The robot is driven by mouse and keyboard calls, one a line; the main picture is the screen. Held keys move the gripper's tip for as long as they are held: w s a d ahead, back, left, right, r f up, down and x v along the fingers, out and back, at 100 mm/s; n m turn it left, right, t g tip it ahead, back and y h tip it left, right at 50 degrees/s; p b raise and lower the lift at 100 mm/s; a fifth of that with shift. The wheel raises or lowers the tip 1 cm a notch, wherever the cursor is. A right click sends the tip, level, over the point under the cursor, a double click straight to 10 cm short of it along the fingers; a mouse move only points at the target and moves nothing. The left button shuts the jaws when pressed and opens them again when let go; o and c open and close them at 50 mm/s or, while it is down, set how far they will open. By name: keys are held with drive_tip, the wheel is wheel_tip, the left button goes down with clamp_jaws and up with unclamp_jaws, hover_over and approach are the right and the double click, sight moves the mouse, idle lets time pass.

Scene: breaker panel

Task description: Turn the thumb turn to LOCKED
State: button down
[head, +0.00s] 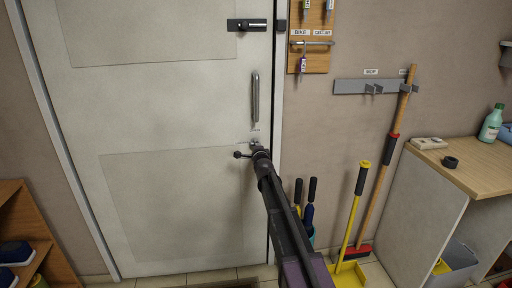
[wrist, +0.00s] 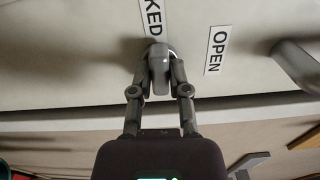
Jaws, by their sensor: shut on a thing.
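The thumb turn (wrist: 159,68) is a small grey knob on the pale door (head: 190,110), below the door's pull handle (head: 255,97). In the wrist view my gripper (wrist: 158,85) has one finger on each side of it and is closed on it. The knob's long side runs up and down in that view, toward the partly cut-off label ending in "KED" (wrist: 152,18). The "OPEN" label (wrist: 215,50) is to the right of the knob. In the head view my gripper (head: 257,147) is at the door's right edge and largely hides the knob.
A slide bolt (head: 247,25) is higher on the door. Right of the frame are a key board (head: 310,45), a tool rail (head: 375,87), a broom (head: 389,150) and a yellow-handled tool (head: 352,215). A wooden bench (head: 470,165) stands far right, a shoe shelf (head: 35,235) at lower left.

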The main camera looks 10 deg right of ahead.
drive_tip(key=shift+n, duration=0.8)
drive_tip(key=c, duration=0.5)
unclamp_jaws()
drive_tip(key=shift+s, duration=0.15)
drive_tip(key=shift+s, duration=2.85)
